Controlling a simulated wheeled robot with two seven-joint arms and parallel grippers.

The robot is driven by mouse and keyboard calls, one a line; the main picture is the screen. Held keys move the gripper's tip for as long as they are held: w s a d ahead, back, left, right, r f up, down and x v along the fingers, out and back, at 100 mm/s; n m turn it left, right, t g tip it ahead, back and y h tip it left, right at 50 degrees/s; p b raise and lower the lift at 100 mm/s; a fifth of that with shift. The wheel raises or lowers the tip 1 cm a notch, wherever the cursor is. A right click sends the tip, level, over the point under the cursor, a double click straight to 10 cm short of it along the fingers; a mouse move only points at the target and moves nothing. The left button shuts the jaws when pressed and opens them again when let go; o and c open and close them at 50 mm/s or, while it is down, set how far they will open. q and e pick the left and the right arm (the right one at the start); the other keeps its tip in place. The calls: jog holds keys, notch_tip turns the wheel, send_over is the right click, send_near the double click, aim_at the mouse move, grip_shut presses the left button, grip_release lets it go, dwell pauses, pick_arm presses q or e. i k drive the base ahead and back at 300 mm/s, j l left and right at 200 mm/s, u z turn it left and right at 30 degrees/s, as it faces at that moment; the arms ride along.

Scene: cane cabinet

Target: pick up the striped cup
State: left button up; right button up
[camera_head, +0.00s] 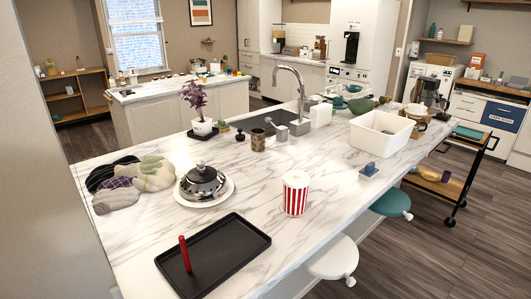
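The striped cup (295,194) stands upright on the white marble counter (255,220), near its front right edge. It has red and white vertical stripes and a pale top. It is right of the domed dish and behind the black tray's right corner. Nothing touches it. Neither of my grippers is in view.
A dark domed dish (203,182) on a white plate stands left of the cup. A blue item (369,169) and a white basin (381,134) are behind right. White (333,260) and green stools are below the edge.

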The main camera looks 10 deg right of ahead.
aim_at(296, 183)
jog(key=i+l+u, duration=0.1)
jog(key=l+u, duration=0.4)
jog(key=l, duration=0.15)
jog(key=l+u, duration=0.45)
jog(key=l, duration=0.2)
